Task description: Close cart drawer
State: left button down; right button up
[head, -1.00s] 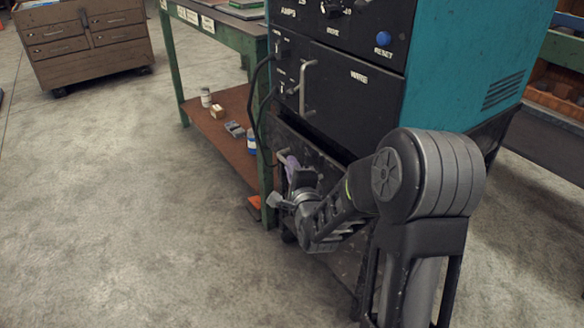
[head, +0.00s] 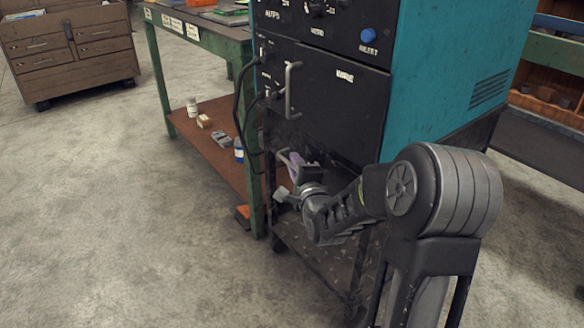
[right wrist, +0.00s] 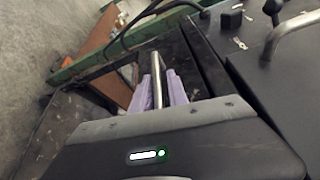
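The cart drawer (head: 285,132) is a dark, worn panel low in the black and teal machine cart, just under the large black panel. Its bar handle (head: 283,154) sticks out at the front. My right gripper (head: 294,166) is at this handle, coming from the right. In the right wrist view, the metal handle bar (right wrist: 156,72) runs between the two purple fingers (right wrist: 159,94), which sit close on both sides of it. My arm hides part of the drawer front, and how far it stands out is hard to tell. My left gripper is not in view.
A green workbench (head: 158,75) with a brown lower shelf (head: 208,145) stands close on the left, with bottles and small boxes on it. Dark cables (head: 240,105) hang beside the cart. A brown drawer cabinet (head: 70,55) is at the back left. The floor at left is clear.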

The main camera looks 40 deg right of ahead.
jog(key=shift+o, duration=1.2)
jog(key=shift+a, duration=0.15)
jog(key=p+v, duration=0.1)
jog(key=v, duration=0.6)
jog(key=shift+s+p, duration=0.35)
jog(key=shift+a+r, duration=0.1)
jog(key=shift+a, duration=0.05)
